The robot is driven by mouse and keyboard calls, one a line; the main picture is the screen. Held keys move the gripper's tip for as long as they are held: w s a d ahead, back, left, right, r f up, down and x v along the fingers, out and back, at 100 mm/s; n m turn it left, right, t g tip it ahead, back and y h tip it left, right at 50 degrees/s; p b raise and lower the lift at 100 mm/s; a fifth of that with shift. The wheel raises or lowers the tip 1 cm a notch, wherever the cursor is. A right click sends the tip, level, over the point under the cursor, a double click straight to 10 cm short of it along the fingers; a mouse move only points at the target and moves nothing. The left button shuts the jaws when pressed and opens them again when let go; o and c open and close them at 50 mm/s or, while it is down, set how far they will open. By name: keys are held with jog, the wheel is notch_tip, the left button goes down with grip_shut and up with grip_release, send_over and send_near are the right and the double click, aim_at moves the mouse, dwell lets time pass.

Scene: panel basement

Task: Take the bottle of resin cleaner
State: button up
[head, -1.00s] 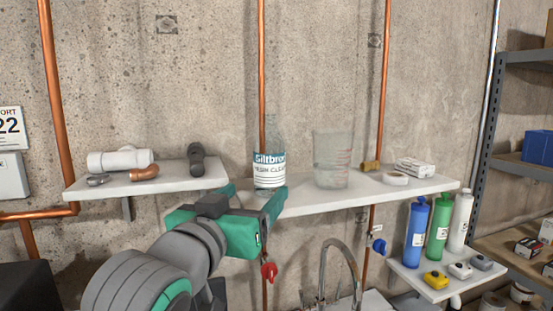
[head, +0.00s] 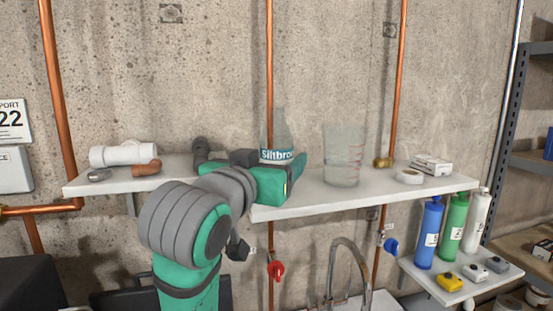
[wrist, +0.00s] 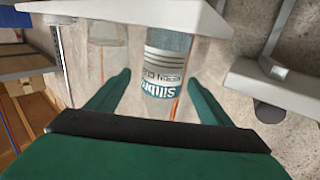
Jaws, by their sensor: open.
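The bottle of resin cleaner (head: 276,153) is clear, with a teal and white label reading "Siltbro…". It stands upright on the white wall shelf (head: 310,203), in front of a copper pipe. My gripper (head: 279,172) is in front of it in the head view and hides its lower part. In the wrist view, which is upside down, the bottle's label (wrist: 168,68) shows between the two teal fingers of my open gripper (wrist: 160,82). I cannot tell whether either finger touches the bottle.
A clear measuring beaker (head: 343,155) stands right of the bottle. A dark pipe fitting (head: 203,150) and a white pipe piece (head: 124,155) lie on the left. Farther right are a tape roll (head: 409,176) and white boxes (head: 432,165). A tap (head: 340,265) rises below the shelf.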

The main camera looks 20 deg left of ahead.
jog(key=w, duration=0.3)
jog(key=shift+w+a, duration=0.25)
jog(key=shift+w, duration=0.1)
jog(key=c, duration=1.3)
jog(key=shift+r, duration=0.25)
jog(key=shift+c, duration=0.2)
jog(key=shift+r, duration=1.1)
jog(key=s+r, duration=0.1)
jog(key=r, duration=0.1)
jog(key=s+r, duration=0.3)
jog(key=r, duration=0.1)
jog(key=shift+s+d+r, duration=0.1)
jog(key=shift+s+d, duration=0.3)
send_near(278, 112)
jog(key=shift+s+d+r, duration=0.1)
jog(key=shift+s+r, duration=0.25)
jog(key=shift+r, duration=0.35)
jog(key=shift+s+d+r, duration=0.15)
jog(key=shift+s+r, duration=0.25)
jog(key=shift+r, duration=0.3)
jog(key=shift+s+d+r, duration=0.1)
jog(key=shift+s+r, duration=0.25)
jog(key=shift+r, duration=0.35)
jog(key=shift+s, duration=0.1)
